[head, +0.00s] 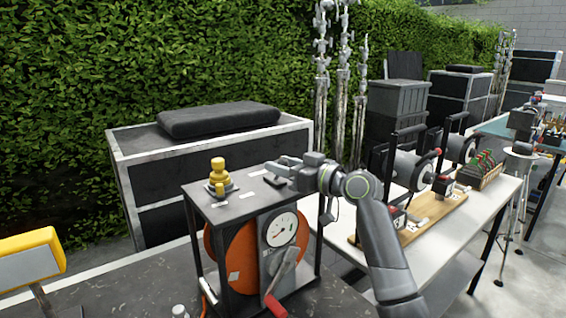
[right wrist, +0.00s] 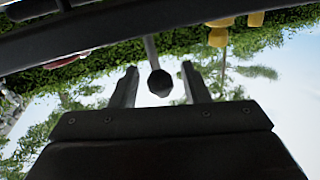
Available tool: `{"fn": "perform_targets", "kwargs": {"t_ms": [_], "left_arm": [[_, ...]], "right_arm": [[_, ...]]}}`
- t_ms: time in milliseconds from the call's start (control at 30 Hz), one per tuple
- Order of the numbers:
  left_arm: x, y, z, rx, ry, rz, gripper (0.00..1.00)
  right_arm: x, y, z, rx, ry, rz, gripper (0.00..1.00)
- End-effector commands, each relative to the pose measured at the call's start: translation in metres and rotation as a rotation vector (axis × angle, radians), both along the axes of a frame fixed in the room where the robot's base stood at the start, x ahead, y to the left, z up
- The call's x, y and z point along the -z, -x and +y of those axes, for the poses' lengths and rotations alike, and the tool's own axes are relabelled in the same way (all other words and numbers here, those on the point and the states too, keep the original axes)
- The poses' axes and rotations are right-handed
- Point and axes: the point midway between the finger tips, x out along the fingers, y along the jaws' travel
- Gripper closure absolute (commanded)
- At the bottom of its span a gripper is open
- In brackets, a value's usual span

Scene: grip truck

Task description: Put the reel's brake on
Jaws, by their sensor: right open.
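The reel is an orange drum (head: 220,262) in a black frame on the dark table, with a white dial (head: 281,229) and a red-handled crank (head: 276,304) on its front. A yellow knob (head: 218,172) stands on its top plate (head: 232,205). My right gripper (head: 278,168) is open above the plate's far right part, close to a small dark piece (head: 275,181). In the right wrist view a grey rod with a dark rounded end (right wrist: 160,82) sits between the open fingers (right wrist: 160,90), apart from both. I cannot tell whether this is the brake lever. My left gripper is not in view.
A yellow-framed panel (head: 30,260) stands at the left. A white table (head: 440,225) at the right holds black-framed spools (head: 408,168) and a wooden board (head: 425,215). A dark case with a black cushion (head: 215,120) stands behind the reel, before a hedge.

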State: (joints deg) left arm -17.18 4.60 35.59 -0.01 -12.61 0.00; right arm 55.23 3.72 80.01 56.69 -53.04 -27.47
Motion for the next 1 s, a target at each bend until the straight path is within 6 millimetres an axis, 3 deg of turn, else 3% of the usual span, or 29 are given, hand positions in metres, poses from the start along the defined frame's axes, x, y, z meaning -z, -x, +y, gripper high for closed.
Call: {"fn": "perform_targets", "kwargs": {"t_ms": [333, 667, 1000], "left_arm": [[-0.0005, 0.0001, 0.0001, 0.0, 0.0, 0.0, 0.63], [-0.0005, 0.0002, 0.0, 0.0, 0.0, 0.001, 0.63], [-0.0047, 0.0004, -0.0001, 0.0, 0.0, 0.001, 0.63]], "right_arm": [[0.0002, -0.0019, 0.0026, 0.0, 0.0, 0.0, 0.58], [0.0002, -0.0017, 0.0023, 0.0, 0.0, 0.0, 1.0], [-0.0022, -0.0025, 0.0026, 0.0, 0.008, 0.011, 1.0]]}}
